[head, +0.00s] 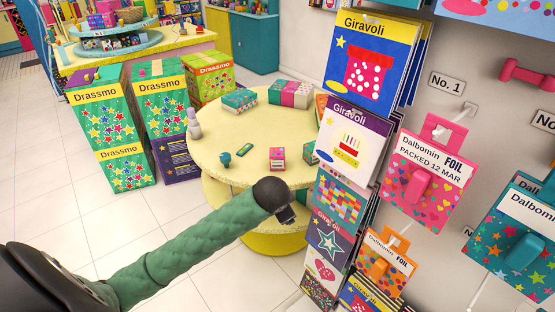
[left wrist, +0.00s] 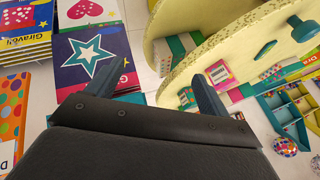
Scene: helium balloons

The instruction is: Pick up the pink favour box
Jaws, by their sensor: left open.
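The pink favour box (head: 277,158) stands upright on the round yellow table (head: 228,168), near its front edge. It is small, with a pale label on its front. In the left wrist view a small pink box (left wrist: 218,71), apparently the same one, lies beyond the right finger, on the pale yellow table (left wrist: 228,42). My left gripper (head: 287,214) is in front of and below the box, apart from it. In the left wrist view the gripper (left wrist: 155,88) has its fingers wide apart with nothing between them. My right gripper is not in view.
A rack of Giravoli packs (head: 345,142) rises close on the right. Star-patterned Drassmo boxes (head: 162,108) stand left.

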